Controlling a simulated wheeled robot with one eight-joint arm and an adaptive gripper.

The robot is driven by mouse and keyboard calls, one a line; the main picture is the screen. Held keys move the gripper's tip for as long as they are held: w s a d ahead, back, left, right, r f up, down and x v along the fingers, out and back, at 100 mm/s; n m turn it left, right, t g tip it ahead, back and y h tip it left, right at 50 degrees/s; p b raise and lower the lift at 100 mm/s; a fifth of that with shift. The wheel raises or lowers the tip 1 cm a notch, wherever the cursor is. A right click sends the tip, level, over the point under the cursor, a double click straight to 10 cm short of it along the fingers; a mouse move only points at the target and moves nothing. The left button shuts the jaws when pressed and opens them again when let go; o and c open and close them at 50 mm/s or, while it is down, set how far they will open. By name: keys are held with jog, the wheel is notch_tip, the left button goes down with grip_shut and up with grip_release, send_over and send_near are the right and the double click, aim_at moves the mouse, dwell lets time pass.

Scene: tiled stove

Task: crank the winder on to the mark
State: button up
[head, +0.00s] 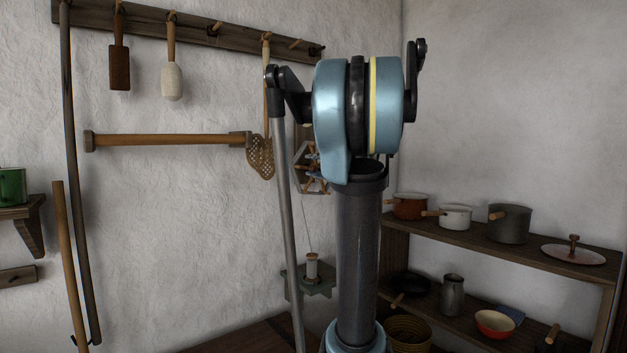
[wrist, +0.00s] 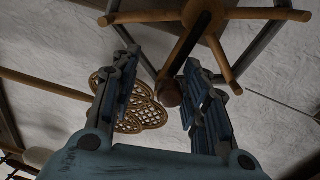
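The winder (head: 312,168), a small wheel with wooden spokes, hangs on the back wall in the head view, partly hidden by my arm. In the wrist view, the winder's wooden arms (wrist: 252,14) spread across the top of the picture. A round wooden knob (wrist: 168,93) shows between the fingers of my gripper (wrist: 158,70). I cannot tell the knob's depth relative to the fingertips. I cannot make out the mark in either view. My gripper is hidden in the head view.
A thread runs down from the winder to a spool (head: 312,267) on a small wall bracket (head: 321,287). A perforated skimmer (head: 260,157) hangs left of the winder and also shows in the wrist view (wrist: 140,112). A shelf unit (head: 468,242) with pots stands right.

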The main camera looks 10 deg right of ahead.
jog(key=shift+r, duration=2.15)
